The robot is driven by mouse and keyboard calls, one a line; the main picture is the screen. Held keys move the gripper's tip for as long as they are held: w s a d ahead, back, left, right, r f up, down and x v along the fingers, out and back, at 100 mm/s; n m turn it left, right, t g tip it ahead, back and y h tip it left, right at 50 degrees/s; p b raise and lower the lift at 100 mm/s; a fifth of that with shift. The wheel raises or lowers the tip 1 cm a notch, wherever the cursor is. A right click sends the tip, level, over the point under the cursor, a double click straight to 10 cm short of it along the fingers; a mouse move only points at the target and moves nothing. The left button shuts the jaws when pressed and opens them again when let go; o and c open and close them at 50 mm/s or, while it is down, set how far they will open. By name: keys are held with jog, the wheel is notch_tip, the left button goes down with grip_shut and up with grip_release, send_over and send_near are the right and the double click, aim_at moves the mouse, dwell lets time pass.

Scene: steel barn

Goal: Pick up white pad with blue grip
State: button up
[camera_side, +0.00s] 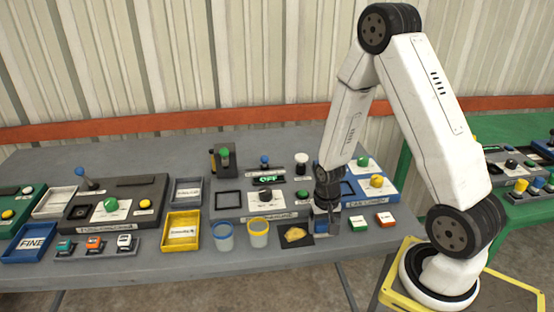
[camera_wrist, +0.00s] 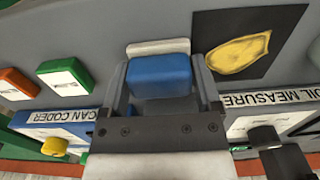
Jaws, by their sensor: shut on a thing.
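The white pad with blue grip shows in the wrist view as a blue block (camera_wrist: 160,77) with a white edge (camera_wrist: 162,47) beyond it. My gripper (camera_wrist: 160,85) has one finger on each side of the blue grip and is shut on it. In the side view my gripper (camera_side: 325,222) points down at the front of the grey table, and the pad is mostly hidden by it. I cannot tell whether the pad touches the table.
A dark mat (camera_side: 296,232) with a yellow piece lies left of my gripper. A green block (camera_side: 358,223) and a red block (camera_side: 386,219) stand to the right. Blue (camera_side: 223,236) and yellow (camera_side: 258,232) cups stand further left. Control panels (camera_side: 262,197) lie behind.

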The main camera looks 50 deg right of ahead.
aim_at(316, 222)
jog(key=shift+r, duration=0.15)
jog(key=shift+r, duration=4.9)
jog(key=o, duration=0.7)
jog(key=c, duration=0.6)
jog(key=shift+o, duration=0.2)
jog(key=m, duration=0.1)
jog(key=w+a+m, duration=0.1)
jog(key=m, duration=0.1)
jog(key=f+m, duration=0.1)
jog(key=shift+w+a+m, duration=0.15)
jog(key=shift+w+m, duration=0.15)
jog(key=shift+w+a+f+m, duration=0.15)
jog(key=shift+w+a+m, duration=0.1)
jog(key=shift+m, duration=0.5)
jog(key=shift+w+a+f+m, duration=0.15)
jog(key=shift+w+a+m, duration=0.05)
jog(key=shift+m, duration=0.5)
jog(key=shift+w+a+f+m, duration=0.15)
jog(key=shift+w+a+m, duration=0.1)
jog(key=shift+m, duration=0.5)
